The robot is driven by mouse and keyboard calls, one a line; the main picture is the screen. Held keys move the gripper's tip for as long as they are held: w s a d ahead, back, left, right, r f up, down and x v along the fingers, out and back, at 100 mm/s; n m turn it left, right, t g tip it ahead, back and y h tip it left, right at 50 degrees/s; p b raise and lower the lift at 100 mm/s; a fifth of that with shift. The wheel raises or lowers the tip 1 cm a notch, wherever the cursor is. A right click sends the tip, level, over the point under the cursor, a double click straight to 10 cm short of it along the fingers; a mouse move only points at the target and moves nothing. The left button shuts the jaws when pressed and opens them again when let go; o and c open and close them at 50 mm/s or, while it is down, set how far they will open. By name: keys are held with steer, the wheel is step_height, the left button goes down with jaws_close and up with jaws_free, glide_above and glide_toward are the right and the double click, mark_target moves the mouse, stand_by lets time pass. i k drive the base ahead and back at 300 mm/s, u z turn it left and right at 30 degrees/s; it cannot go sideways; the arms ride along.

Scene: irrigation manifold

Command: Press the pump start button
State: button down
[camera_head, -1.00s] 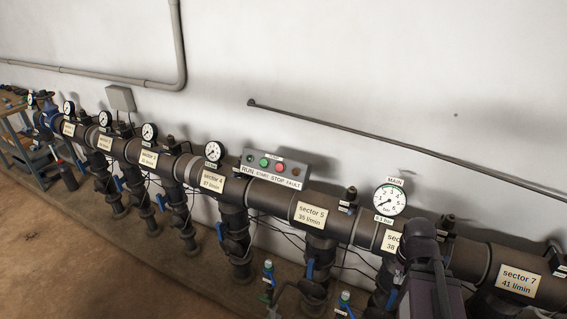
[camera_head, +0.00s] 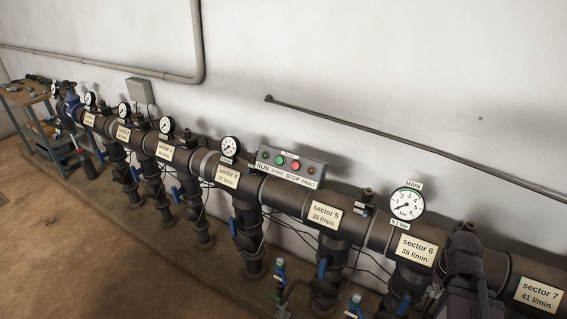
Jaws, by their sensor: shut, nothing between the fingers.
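The grey control panel (camera_head: 318,164) sits behind the main pipe, against the white wall near the middle of the picture. Its labels read RUN, START, STOP and FAULT from left to right. The bright green start button (camera_head: 279,160) is above START, between a dark green RUN lamp (camera_head: 264,156) and the red stop button (camera_head: 295,165). A dark FAULT lamp is at the right end. Nothing covers the panel front. Dark links of my arm show at the lower right, in front of the pipe and well right of the panel. My gripper is not visible.
The main pipe (camera_head: 286,196) runs across the front with sector labels, valves and downpipes. A gauge (camera_head: 230,146) stands just left of the panel, and the MAIN gauge (camera_head: 406,202) stands to its right. A handrail (camera_head: 380,138) slopes along the wall above. A shelf table (camera_head: 28,97) is at far left.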

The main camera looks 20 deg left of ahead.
mark_target(279, 161)
steer(key=z, duration=0.05)
steer(key=k, duration=0.95)
steer(key=u, duration=0.7)
steer(key=i, duration=0.5)
steer(key=z, duration=0.15)
